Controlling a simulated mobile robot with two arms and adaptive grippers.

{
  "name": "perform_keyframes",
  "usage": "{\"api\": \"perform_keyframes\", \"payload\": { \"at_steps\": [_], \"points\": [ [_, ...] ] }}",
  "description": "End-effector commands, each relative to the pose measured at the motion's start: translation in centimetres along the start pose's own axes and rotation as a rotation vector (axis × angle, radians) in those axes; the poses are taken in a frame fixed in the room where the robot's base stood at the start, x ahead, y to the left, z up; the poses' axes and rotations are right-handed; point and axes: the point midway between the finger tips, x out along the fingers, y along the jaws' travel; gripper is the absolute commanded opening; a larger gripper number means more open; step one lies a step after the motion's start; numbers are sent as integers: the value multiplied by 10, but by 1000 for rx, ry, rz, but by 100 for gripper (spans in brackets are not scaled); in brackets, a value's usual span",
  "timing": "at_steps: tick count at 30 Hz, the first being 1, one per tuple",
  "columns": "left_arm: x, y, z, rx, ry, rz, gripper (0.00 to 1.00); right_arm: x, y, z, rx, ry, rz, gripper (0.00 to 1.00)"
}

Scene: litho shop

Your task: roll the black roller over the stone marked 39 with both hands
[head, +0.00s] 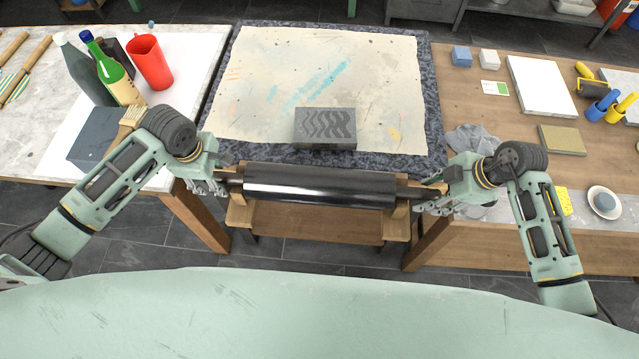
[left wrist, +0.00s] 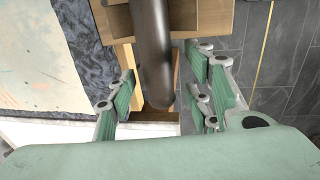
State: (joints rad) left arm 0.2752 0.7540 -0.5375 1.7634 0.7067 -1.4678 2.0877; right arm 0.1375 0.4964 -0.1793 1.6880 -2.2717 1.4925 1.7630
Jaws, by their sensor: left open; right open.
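The black roller (head: 318,187) lies level across a wooden stand, its handles pointing left and right. My left gripper (head: 222,182) is open at its left handle; in the left wrist view the spread fingers (left wrist: 166,97) stand on either side of the roller's (left wrist: 154,45) end. My right gripper (head: 428,200) is open at the right handle; its fingers partly hide that handle. A grey stone block (head: 325,140) with dark wavy marks on top sits beyond the roller, on the near part of a pale stained sheet or slab (head: 300,70). No number 39 is legible.
The wooden stand (head: 240,216) is below the roller. The right table holds a white slab (head: 543,85), a grey cloth (head: 470,140) and small tools. The slab around the block is clear.

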Motion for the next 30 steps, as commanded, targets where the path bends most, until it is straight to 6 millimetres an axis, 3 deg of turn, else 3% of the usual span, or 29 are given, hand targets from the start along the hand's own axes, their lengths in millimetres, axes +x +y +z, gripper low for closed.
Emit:
{"api": "perform_keyframes", "payload": {
  "at_steps": [12,28,30],
  "points": [
    [8,0,0,1,0,1,47,8,0,0,-2,0,1,47],
    [8,0,0,1,0,2,1,8,1,0,-1,0,2,0],
    [8,0,0,2,0,2,0,8,1,0,-1,0,2,0]
  ]
}}
